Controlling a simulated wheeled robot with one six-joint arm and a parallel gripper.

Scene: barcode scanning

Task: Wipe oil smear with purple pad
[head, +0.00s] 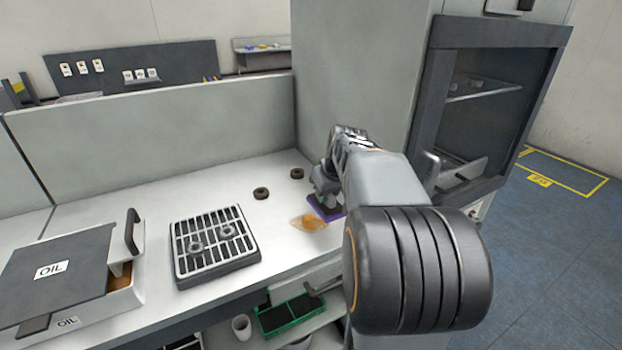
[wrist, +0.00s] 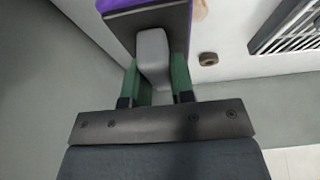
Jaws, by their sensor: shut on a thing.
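The oil smear (head: 309,222) is a brownish-orange patch on the white counter in the head view. Its edge also shows at the top of the wrist view (wrist: 201,10). The purple pad (head: 328,213) is at or just above the counter, right beside the smear on its right side. In the wrist view the purple pad (wrist: 118,4) shows under a dark plate with a grey block handle (wrist: 153,55). My gripper (wrist: 158,82) has its green fingers shut on the grey handle. In the head view my arm hides most of the gripper.
Two dark rings (head: 261,193) (head: 297,173) lie on the counter behind the smear. A grate tray (head: 213,270) with rings on it stands to the left. An oil box (head: 125,290) is at far left. A tall grey cabinet wall (head: 345,70) rises behind my gripper.

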